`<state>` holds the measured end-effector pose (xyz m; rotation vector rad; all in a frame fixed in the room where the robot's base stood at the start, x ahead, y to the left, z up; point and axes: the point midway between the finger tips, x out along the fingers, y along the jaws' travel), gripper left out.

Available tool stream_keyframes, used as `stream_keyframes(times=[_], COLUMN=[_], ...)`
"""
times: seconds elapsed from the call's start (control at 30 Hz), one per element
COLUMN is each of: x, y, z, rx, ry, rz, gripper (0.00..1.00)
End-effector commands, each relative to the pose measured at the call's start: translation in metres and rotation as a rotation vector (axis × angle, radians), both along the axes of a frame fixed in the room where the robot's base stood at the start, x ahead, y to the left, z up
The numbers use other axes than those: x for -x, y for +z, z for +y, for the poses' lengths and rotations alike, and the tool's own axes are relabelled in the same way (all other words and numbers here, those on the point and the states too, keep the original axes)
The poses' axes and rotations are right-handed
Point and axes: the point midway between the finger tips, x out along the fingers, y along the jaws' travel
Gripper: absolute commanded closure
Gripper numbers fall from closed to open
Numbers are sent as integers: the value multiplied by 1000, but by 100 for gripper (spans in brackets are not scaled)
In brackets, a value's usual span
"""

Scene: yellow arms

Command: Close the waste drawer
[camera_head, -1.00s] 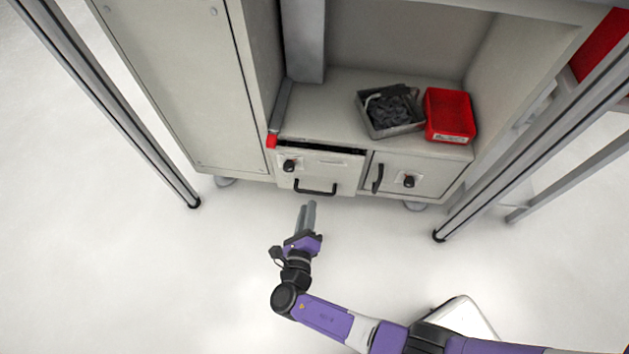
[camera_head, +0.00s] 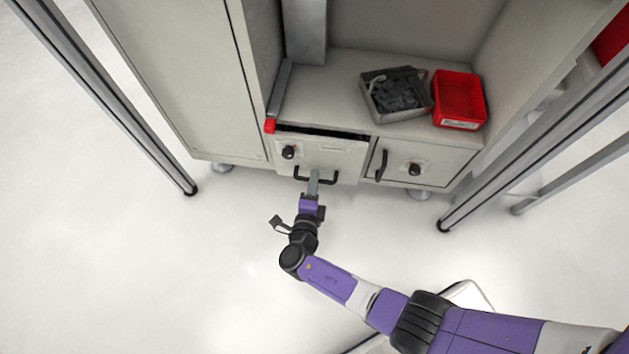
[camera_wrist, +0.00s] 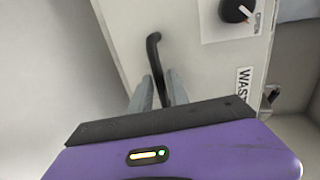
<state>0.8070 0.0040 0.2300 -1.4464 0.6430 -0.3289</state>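The waste drawer (camera_head: 336,159) is the left of two fronts low in the grey cabinet. It stands slightly out, with a dark gap along its top edge. It has a black knob and a black bar handle (camera_head: 301,176). Part of a "WAS..." label shows on its front (camera_wrist: 185,40) in the wrist view. My gripper (camera_head: 313,180) is at the handle, from the front. In the wrist view the handle (camera_wrist: 154,55) runs between my two fingers (camera_wrist: 160,82). The fingers are apart, with a small gap left of the handle. Firm contact is not visible.
Right of the drawer is a cabinet door (camera_head: 425,163) with its own handle and knob. A grey bin of dark parts (camera_head: 378,75) and a red box (camera_head: 459,98) sit on the shelf above. Metal posts (camera_head: 110,100) stand at both sides.

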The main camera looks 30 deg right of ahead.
Motion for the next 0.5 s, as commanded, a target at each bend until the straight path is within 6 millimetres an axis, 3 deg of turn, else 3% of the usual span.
stream_keyframes(times=[0.37, 0.4, 0.5], x=[-7, -7, -7], y=[-1, -1, -1], z=[-6, -6, -6], rx=[0, 0, 0], ry=[0, 0, 0], rz=[0, 0, 0], gripper=[79, 81, 100])
